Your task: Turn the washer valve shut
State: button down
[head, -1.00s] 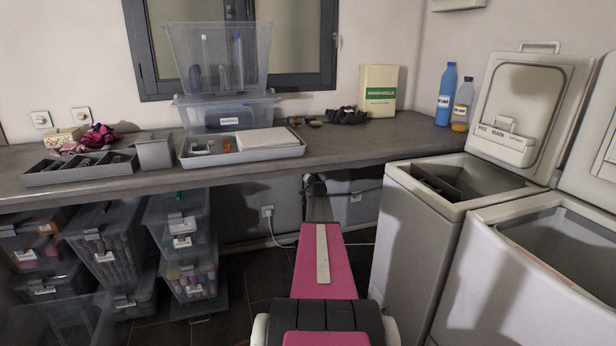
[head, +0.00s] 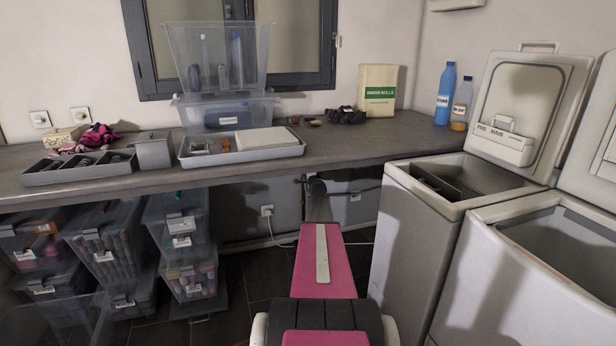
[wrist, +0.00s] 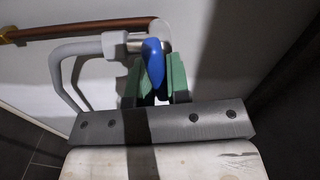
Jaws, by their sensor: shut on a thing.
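In the wrist view, the blue valve handle (wrist: 153,54) sits between the green fingers of my gripper (wrist: 155,76), which are shut on it. The handle points roughly down the picture, toward my gripper. The valve's pale round body (wrist: 159,32) is just beyond it, at the end of a copper-coloured pipe (wrist: 75,32). A grey hose (wrist: 72,58) bends away from the valve to the left. In the head view, my arm reaches under the counter to the wall, and the valve and fingers are too small or hidden to make out.
The counter (head: 340,146) overhangs my arm. A toploader (head: 412,235) stands close on the right with its lid up, another (head: 500,285) nearer. Clear storage boxes (head: 182,235) are stacked under the counter on the left. A white cable hangs from a wall socket (head: 267,210).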

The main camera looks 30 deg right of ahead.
jog(key=shift+f+m, duration=0.1)
jog(key=shift+m, duration=0.8)
jog(key=c, duration=1.1)
grip_release()
jog(key=v, duration=1.1)
jog(key=shift+a, duration=0.1)
